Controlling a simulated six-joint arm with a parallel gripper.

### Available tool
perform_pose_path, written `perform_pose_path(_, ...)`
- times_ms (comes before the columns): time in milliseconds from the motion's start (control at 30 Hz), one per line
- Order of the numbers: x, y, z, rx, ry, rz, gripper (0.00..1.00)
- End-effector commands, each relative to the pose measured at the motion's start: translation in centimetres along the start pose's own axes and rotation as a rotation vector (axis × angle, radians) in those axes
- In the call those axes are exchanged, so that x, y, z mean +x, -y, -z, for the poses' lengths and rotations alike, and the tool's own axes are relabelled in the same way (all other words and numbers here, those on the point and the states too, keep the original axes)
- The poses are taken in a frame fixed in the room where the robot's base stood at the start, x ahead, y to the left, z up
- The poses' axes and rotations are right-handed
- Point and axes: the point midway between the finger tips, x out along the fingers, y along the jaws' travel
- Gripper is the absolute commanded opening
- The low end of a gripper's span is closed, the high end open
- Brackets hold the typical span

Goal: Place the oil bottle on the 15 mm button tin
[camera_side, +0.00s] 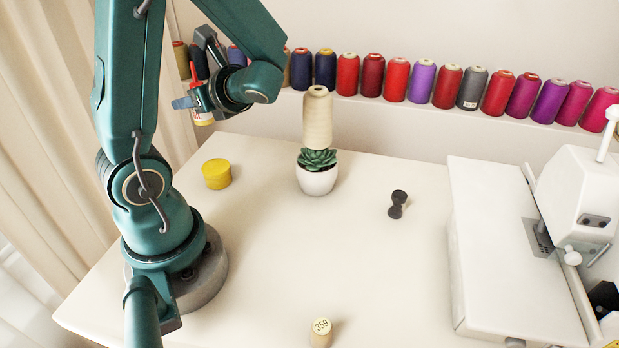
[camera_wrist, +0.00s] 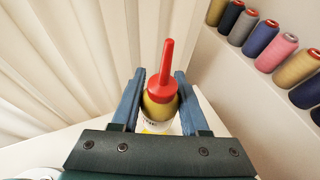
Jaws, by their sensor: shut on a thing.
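The oil bottle (camera_side: 203,117) has a red nozzle and a pale body with a yellow part. My gripper (camera_side: 190,101) is shut on it and holds it upright in the air, above and a little left of the yellow tin. In the wrist view, the bottle (camera_wrist: 164,92) stands between the two blue fingers of my gripper (camera_wrist: 158,95), red nozzle up. The round yellow tin (camera_side: 216,174), which looks like the button tin, sits on the table near its back left. Its lid top is bare, and I can read no size on it.
A potted succulent (camera_side: 317,180) stands right of the tin, with a cream thread cone (camera_side: 318,117) behind or above it. The middle table is clear.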

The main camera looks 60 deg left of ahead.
Motion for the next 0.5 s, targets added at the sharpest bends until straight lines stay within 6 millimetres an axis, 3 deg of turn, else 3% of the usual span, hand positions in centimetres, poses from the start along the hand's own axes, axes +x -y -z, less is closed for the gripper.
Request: perform_pose_path(500, 2.0, 0.0, 4.8, 0.006, 0.0, -0.002, 0.0)
